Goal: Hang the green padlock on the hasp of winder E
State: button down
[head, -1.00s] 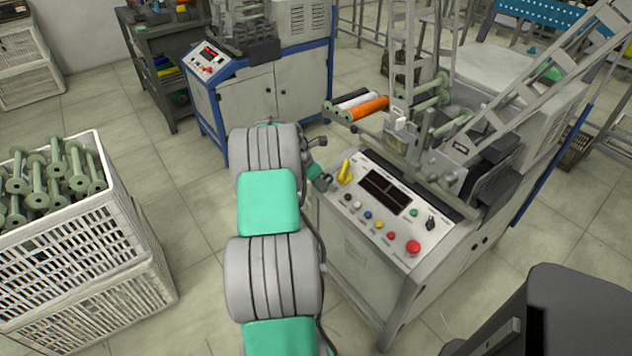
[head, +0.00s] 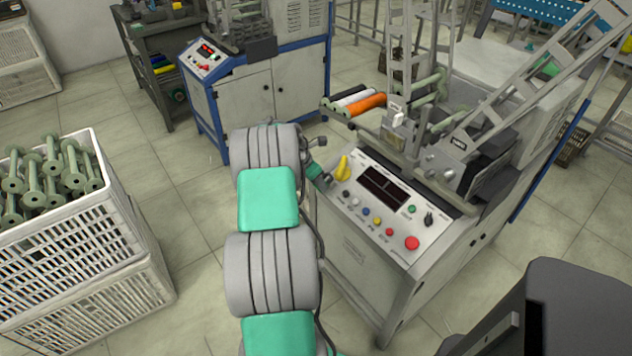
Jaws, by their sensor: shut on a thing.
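My arm reaches from the bottom middle toward the left edge of the near winder. Its small dark end, my gripper (head: 324,181), shows beside the left corner of the control panel. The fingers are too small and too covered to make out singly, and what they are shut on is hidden. I cannot pick out the green padlock or a hasp. The near winder (head: 362,262) has a sloped panel with a yellow handle (head: 342,168), a dark display and a red button (head: 411,243). I cannot read a letter E on it.
A white crate (head: 75,255) of green bobbins stands at left on another crate. A second winder with a blue frame (head: 245,100) stands behind, beside a dark shelf (head: 160,60). A dark object (head: 580,300) fills the lower right. Floor is clear between crates and winders.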

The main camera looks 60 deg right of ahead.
jog(key=shift+s+d+f, duration=0.15)
jog(key=shift+d+f, duration=0.1)
jog(key=shift+f, duration=0.4)
jog(key=shift+a+f, duration=0.4)
dwell(0.6)
jog(key=c, duration=0.8)
grip_release()
jog(key=shift+r, duration=0.1)
jog(key=shift+d, duration=0.1)
jog(key=v, duration=0.8)
jog(key=shift+p, duration=0.4)
